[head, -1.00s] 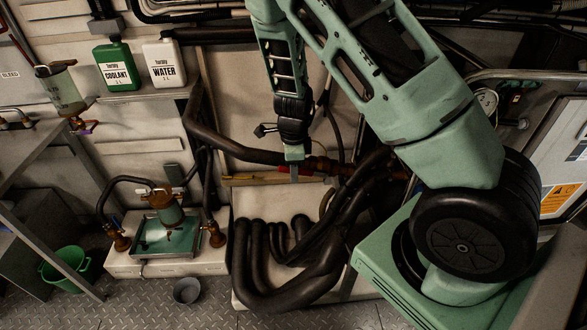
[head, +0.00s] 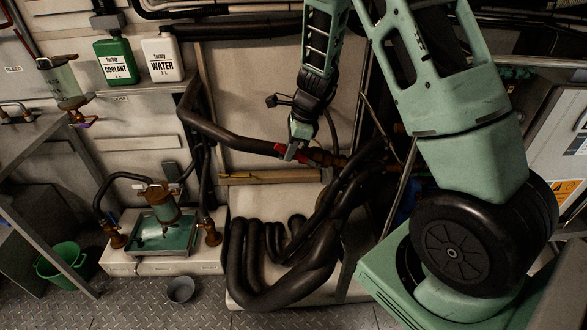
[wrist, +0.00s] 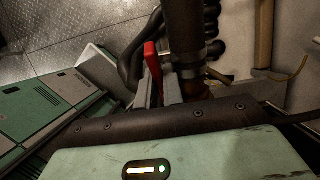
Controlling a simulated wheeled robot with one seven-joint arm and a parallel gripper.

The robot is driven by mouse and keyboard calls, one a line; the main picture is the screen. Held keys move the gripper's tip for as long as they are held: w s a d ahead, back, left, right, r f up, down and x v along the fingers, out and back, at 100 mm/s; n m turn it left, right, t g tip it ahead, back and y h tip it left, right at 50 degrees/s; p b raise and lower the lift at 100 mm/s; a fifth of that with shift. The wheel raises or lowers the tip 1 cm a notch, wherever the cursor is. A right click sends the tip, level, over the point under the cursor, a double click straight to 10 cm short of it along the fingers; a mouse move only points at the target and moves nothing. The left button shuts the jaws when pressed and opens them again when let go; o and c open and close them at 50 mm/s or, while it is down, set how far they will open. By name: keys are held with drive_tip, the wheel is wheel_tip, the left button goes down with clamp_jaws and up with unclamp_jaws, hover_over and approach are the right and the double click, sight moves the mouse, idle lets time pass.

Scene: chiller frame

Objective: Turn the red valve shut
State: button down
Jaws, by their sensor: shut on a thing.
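The red valve handle (head: 314,154) sits on the brass-coloured fitting (head: 338,162) of a thick dark pipe, in the middle of the head view. My gripper (head: 288,152) is at the handle's left end, tilted, with its fingers shut on it. In the wrist view the red handle (wrist: 152,62) stands up between the grey fingers of my gripper (wrist: 158,88), right beside the dark pipe (wrist: 186,35). The fingers partly hide the handle. The valve body is mostly hidden behind the pipe and my gripper.
Thick black hoses (head: 265,260) bundle below the valve. A yellowish bar (head: 255,178) runs along the wall under it. A coolant jug (head: 115,62) and a water jug (head: 162,58) stand on a shelf at left. A green bucket (head: 62,262) and a grey bowl (head: 180,289) are on the floor.

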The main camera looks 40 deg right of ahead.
sight(305, 156)
drive_tip(key=d+t+y+b, duration=0.1)
drive_tip(key=b, duration=0.1)
drive_tip(key=s+r+y+b, duration=0.1)
drive_tip(key=b, duration=0.1)
drive_tip(key=shift+d+t+b, duration=0.3)
drive_tip(key=shift+d+t, duration=0.1)
drive_tip(key=y+b, duration=0.1)
drive_tip(key=s+d+r+t+y+b, duration=0.1)
drive_tip(key=b, duration=0.1)
drive_tip(key=shift+d+r+y, duration=0.1)
drive_tip(key=shift+d+y, duration=0.15)
drive_tip(key=shift+y, duration=0.05)
drive_tip(key=d+t+y+b, duration=0.1)
drive_tip(key=s+d+r+t+y+b, duration=0.1)
drive_tip(key=shift+s+y, duration=0.2)
drive_tip(key=shift+y, duration=0.1)
drive_tip(key=shift+s+d+r+t+y+b, duration=0.15)
drive_tip(key=shift+s+d+t+y+b, duration=0.3)
drive_tip(key=shift+t+y+b, duration=0.3)
drive_tip(key=c, duration=1.5)
unclamp_jaws()
drive_tip(key=shift+r, duration=0.15)
wheel_tip(305, 156, up, 10)
drive_tip(key=shift+f+p, duration=0.1)
drive_tip(key=shift+p, duration=0.3)
